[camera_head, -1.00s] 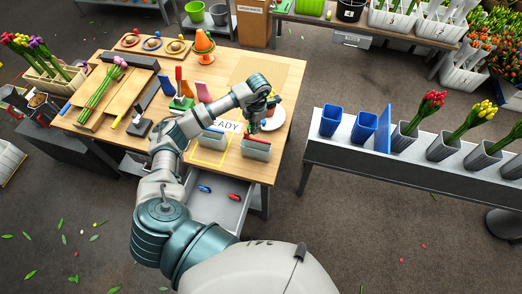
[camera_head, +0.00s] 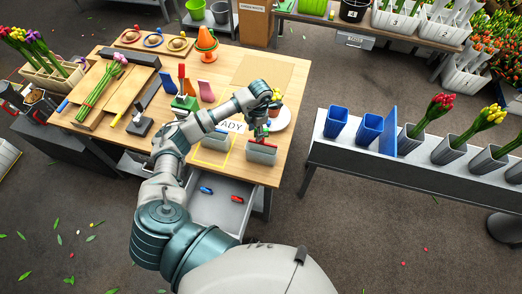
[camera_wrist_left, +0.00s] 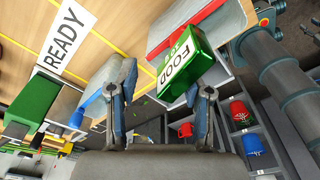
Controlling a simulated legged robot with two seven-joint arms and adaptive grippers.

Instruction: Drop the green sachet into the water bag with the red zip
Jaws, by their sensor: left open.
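The grey water bag with the red zip (camera_head: 262,154) stands near the front edge of the wooden table. It also shows at the top of the left wrist view (camera_wrist_left: 215,28). The green sachet (camera_wrist_left: 182,66), marked FOOD, is tilted at the red-zip bag's mouth, by the right-hand finger in the wrist view. I cannot tell whether it touches the finger. My left gripper (camera_head: 261,133) is just above this bag; its fingers are wide apart in the wrist view (camera_wrist_left: 160,96). The sachet is hard to make out in the head view. My right gripper is not in view.
A second grey bag with a blue zip (camera_wrist_left: 108,78) stands left of the red-zip bag, near the READY label (camera_wrist_left: 67,38). An open drawer (camera_head: 220,205) below the table edge holds blue and red items. A white plate (camera_head: 279,119) lies behind the bags.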

